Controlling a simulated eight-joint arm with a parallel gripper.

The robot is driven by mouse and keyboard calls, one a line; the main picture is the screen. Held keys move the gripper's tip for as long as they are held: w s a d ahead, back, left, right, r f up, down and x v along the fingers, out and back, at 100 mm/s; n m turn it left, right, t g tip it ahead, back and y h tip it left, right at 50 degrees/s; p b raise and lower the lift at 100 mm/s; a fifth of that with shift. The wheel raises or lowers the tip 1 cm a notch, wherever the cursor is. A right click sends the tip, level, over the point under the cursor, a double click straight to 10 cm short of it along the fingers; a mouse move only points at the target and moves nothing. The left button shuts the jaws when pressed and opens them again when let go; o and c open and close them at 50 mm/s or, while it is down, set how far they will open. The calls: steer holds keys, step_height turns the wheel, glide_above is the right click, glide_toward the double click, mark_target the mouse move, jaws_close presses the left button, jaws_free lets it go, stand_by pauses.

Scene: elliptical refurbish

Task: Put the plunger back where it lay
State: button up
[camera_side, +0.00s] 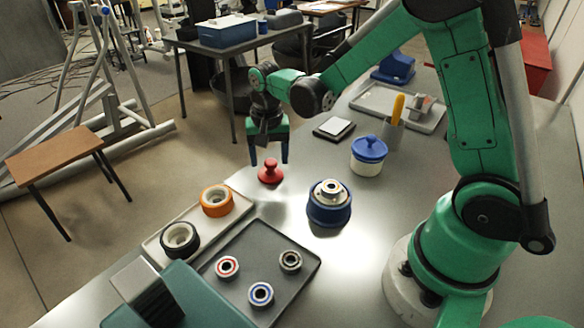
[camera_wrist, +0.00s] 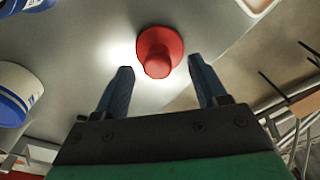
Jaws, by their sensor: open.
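The red plunger (camera_side: 270,172) stands upright on the grey metal table, near its left edge. It has a round flared base and a knob on top. In the wrist view the plunger (camera_wrist: 158,50) shows ahead of the fingertips, roughly between their lines. My gripper (camera_side: 269,160) is above and around the plunger's place in the side view, with its blue fingers pointing down, spread apart. In the wrist view my gripper (camera_wrist: 160,72) is open with nothing between the fingers. Whether a finger touches the plunger cannot be told, but a gap shows on both sides.
A blue holder with a bearing (camera_side: 329,203) stands right of the plunger. A blue-lidded jar (camera_side: 368,156) is behind it. A tray with an orange wheel (camera_side: 216,200) and a dark wheel (camera_side: 180,240) lies in front. A grey tray (camera_side: 291,291) holds several bearings. Bare table surrounds the plunger.

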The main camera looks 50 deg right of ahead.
mark_target(270, 165)
step_height(270, 165, up, 9)
steer(key=s+a+r+n+t, duration=0.1)
steer(key=s+a+n+t, duration=0.3)
steer(key=s+n, duration=0.5)
steer(key=t, duration=0.2)
steer(key=shift+a+r+t+y, duration=0.15)
steer(key=shift+r+t+y, duration=0.05)
steer(key=shift+t+y, duration=0.1)
